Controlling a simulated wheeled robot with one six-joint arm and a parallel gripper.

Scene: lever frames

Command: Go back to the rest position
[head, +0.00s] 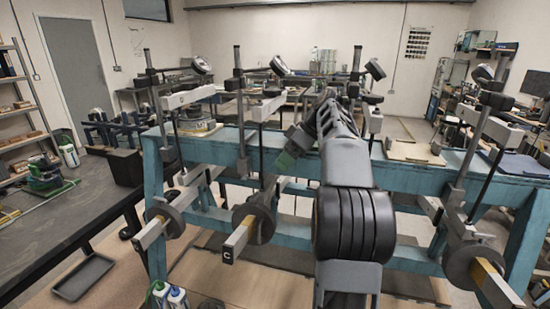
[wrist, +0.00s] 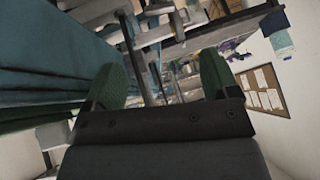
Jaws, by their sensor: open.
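My gripper (wrist: 161,78) shows its two green finger pads wide apart in the wrist view, with nothing between them. The frame carries several lever units with grey discs. One bar end (head: 228,253), marked C, points toward me left of my arm. Another bar (head: 150,233) is farther left, and one (head: 497,288) is at the right. My arm hides the middle of the frame.
A dark bench (head: 50,215) with bottles and small items is at the left. A cardboard piece (head: 413,152) and a blue board (head: 512,163) lie on the frame's right top. Upright posts rise along the frame near my arm. A grey tray (head: 83,277) is low at the left.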

